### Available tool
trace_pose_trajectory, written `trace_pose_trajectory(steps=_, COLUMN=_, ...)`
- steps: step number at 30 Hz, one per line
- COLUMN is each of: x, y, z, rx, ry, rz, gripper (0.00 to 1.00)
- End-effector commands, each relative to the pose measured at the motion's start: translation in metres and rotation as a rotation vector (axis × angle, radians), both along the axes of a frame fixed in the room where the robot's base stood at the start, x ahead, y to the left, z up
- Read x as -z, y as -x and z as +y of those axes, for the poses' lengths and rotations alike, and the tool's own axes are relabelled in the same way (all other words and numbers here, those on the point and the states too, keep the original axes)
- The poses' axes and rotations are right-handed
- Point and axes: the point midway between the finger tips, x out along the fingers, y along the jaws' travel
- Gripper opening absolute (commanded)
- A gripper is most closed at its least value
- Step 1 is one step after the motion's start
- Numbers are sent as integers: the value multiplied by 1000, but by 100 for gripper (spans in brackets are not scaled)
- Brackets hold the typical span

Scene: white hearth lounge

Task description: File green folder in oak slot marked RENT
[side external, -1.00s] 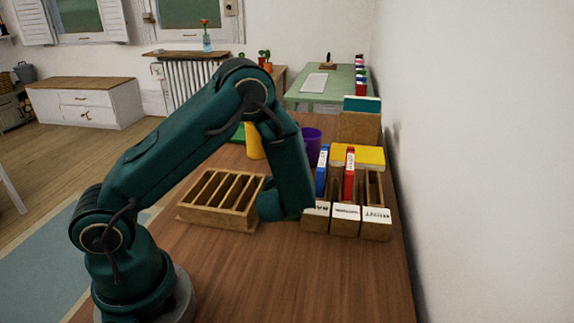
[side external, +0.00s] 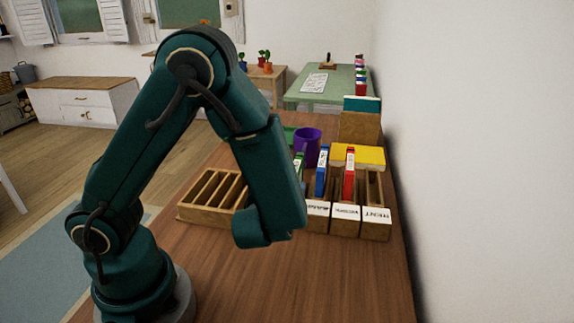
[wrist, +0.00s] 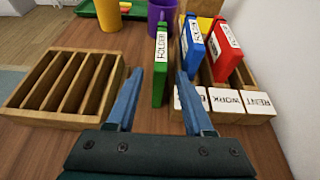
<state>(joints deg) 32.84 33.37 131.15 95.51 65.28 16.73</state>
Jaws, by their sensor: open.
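The green folder (wrist: 160,66) stands upright just left of the oak slots in the wrist view, its spine label facing me. In the side view only a green sliver of it (side external: 299,160) shows past my arm. My gripper (wrist: 157,76) is open and empty, its fingers on either side of the folder in the picture but nearer the camera. The oak sorter has white front labels; the rightmost reads RENT (wrist: 254,102), and the RENT slot behind it looks empty.
A blue folder (wrist: 193,46) and a red folder (wrist: 224,52) stand in the other oak slots. An empty wooden rack (wrist: 66,84) lies left. Behind are a purple mug (side external: 307,146), a yellow cup (wrist: 107,14) and a green tray (wrist: 136,9). A wall stands right.

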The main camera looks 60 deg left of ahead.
Motion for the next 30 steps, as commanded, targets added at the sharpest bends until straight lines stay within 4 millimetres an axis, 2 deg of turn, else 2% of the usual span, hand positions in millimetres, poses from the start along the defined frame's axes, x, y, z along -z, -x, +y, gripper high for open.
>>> trace_pose_trajectory(steps=3, x=-6, y=8, z=-10, rx=4, ry=2, rz=-3, gripper=52)
trace_pose_trajectory(steps=8, x=-9, y=15, z=-14, rx=-8, ry=7, rz=-2, gripper=52)
trace_pose_trajectory(steps=11, x=-13, y=25, z=-6, rx=-83, ry=57, rz=-26, gripper=52)
trace_pose_trajectory(steps=14, x=-19, y=45, z=9, rx=-254, ry=178, rz=-84, gripper=52)
trace_pose_trajectory(steps=17, x=-23, y=76, z=21, rx=-493, ry=363, rz=-170, gripper=52)
trace_pose_trajectory(steps=20, x=-23, y=106, z=21, rx=-740, ry=574, rz=-265, gripper=52)
trace_pose_trajectory(steps=25, x=-25, y=140, z=-4, rx=-1120, ry=956, rz=-440, gripper=52)
trace_pose_trajectory(steps=30, x=-39, y=147, z=-42, rx=-1426, ry=1363, rz=-614, gripper=52)
